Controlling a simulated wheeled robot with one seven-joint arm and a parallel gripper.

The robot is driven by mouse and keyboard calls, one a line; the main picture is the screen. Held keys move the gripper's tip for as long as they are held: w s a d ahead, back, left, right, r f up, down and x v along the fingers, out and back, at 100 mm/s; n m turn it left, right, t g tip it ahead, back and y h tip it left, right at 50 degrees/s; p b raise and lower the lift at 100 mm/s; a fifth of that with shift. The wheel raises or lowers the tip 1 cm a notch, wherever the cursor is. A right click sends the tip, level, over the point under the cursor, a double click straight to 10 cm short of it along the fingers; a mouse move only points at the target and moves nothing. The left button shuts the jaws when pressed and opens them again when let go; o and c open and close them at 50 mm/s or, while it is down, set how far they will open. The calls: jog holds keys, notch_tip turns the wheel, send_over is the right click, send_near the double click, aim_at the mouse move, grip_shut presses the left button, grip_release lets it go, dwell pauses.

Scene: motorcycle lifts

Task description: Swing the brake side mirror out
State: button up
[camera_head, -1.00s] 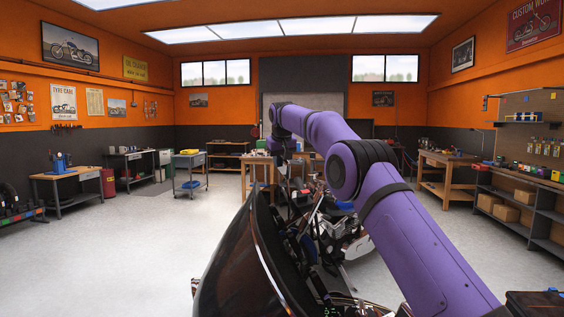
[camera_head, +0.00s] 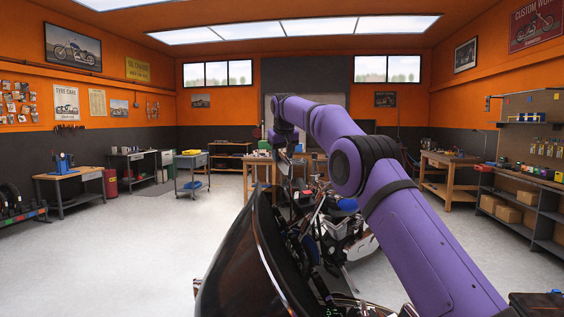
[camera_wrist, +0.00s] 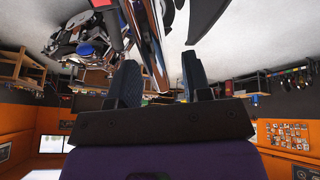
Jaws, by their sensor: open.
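The motorcycle (camera_head: 340,235) stands ahead of me, its dark glossy front fairing (camera_head: 235,270) nearest. In the head view my gripper (camera_head: 284,158) is small and dark at the end of my purple arm, above the motorcycle's front. In the wrist view my gripper (camera_wrist: 160,62) is open, its two dark fingers apart. A shiny chrome bar (camera_wrist: 148,40) shows between the fingers, nearer the left one; I cannot tell whether it touches. A dark, smooth curved piece (camera_wrist: 208,18) lies beyond the right finger. I cannot tell for sure which part is the brake side mirror.
A wooden bench (camera_head: 445,170) and a shelf with boxes (camera_head: 520,205) stand at the right. The floor (camera_head: 130,250) left of the motorcycle is clear.

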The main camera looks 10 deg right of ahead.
jog(key=v, duration=0.8)
jog(key=s+d+r, duration=0.4)
jog(key=s+r, duration=0.2)
jog(key=s, duration=0.6)
jog(key=s+d+m, duration=0.1)
jog(key=s+d, duration=0.2)
jog(key=s, duration=1.4)
jog(key=s+d+f, duration=0.1)
jog(key=s+f, duration=0.6)
jog(key=s, duration=0.3)
jog(key=s+d+f, duration=0.1)
jog(key=s+f, duration=0.6)
jog(key=s, duration=0.3)
jog(key=s+d+f+m, duration=0.1)
jog(key=s+f, duration=0.6)
jog(key=s, duration=0.4)
jog(key=shift+f+y, duration=0.3)
jog(key=shift+f, duration=0.1)
